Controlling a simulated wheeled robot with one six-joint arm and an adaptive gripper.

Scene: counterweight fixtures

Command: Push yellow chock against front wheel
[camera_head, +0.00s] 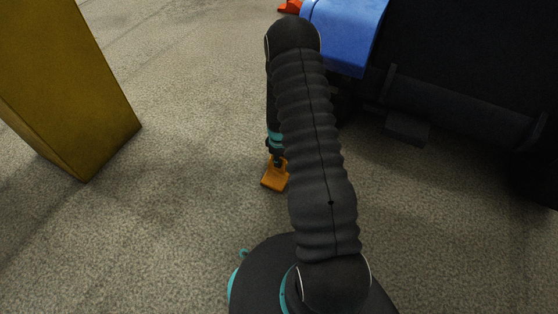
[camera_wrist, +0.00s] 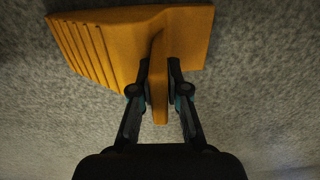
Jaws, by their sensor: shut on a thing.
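The yellow-orange chock (camera_head: 273,178) is on or just above the grey floor near the middle of the head view, partly hidden by my arm. In the wrist view the chock (camera_wrist: 125,38) shows its ribbed sloping face to the left and an upright fin in the middle. My gripper (camera_wrist: 160,82) is shut on that fin, one finger on each side. In the head view my gripper (camera_head: 277,158) points down at the chock. The front wheel is mostly hidden; a dark shape under the blue fender (camera_head: 344,32) lies up and right of the chock.
A dark vehicle (camera_head: 460,70) with a blue fender fills the upper right. A yellow post (camera_head: 60,85) stands at the left. A small orange-red object (camera_head: 290,6) lies at the top edge. The floor between post and chock is clear.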

